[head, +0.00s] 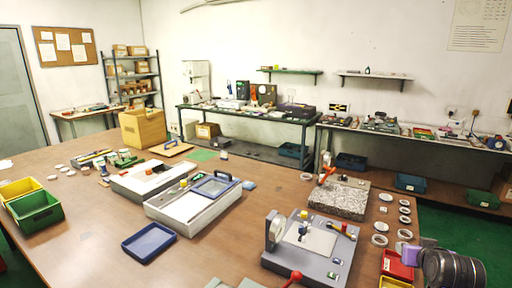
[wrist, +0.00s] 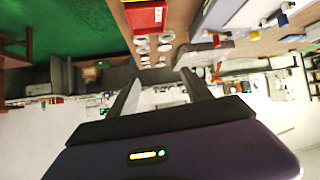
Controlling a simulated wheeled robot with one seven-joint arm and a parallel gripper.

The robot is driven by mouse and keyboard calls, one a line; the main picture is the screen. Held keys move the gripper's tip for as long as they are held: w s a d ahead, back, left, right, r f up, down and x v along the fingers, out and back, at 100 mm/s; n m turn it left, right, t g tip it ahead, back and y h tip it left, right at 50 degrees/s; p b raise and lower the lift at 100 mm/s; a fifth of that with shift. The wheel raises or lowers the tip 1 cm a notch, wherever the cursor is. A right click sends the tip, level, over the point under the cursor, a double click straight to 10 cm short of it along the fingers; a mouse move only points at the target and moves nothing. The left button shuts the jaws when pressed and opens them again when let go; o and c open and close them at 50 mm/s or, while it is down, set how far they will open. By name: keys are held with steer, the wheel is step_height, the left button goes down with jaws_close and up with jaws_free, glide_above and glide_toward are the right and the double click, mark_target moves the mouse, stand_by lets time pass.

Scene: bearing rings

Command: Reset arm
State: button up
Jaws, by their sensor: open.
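My gripper (wrist: 160,76) shows in the wrist view with its two dark fingers apart and nothing between them. Its purple body also shows in the head view at the lower right, beside my dark arm link, over the table's right end. Several pale rings (head: 380,240) lie on the brown table (head: 95,235) near it in the head view. The rings also show in the wrist view (wrist: 142,40), beyond the fingers. A grey fixture (head: 300,265) with a pale upright ring-shaped part stands left of my gripper.
A red bin (head: 397,264) sits at the table's right edge, close to my gripper. A speckled stone block (head: 340,198), a white-topped unit (head: 190,208) and a blue tray (head: 149,242) stand on the table. Green (head: 36,212) and yellow bins are at the left. Benches line the back wall.

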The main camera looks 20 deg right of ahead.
steer(key=s+a+n+t+y, duration=0.1)
steer(key=s+a+n+t, duration=0.15)
steer(key=s+a, duration=0.4)
steer(key=s+a+n+t, duration=0.1)
steer(key=s+a+t, duration=0.2)
steer(key=a, duration=0.7)
steer(key=s+a+n+t+y, duration=0.1)
steer(key=s+a+n+t, duration=0.15)
steer(key=s+a, duration=0.45)
steer(key=s+a+f+n+g+y, duration=0.1)
steer(key=s+a+y, duration=0.4)
steer(key=s+a, duration=1)
steer(key=s+f, duration=0.1)
steer(key=s, duration=0.3)
steer(key=shift+a+g, duration=0.2)
steer(key=shift+g, duration=0.2)
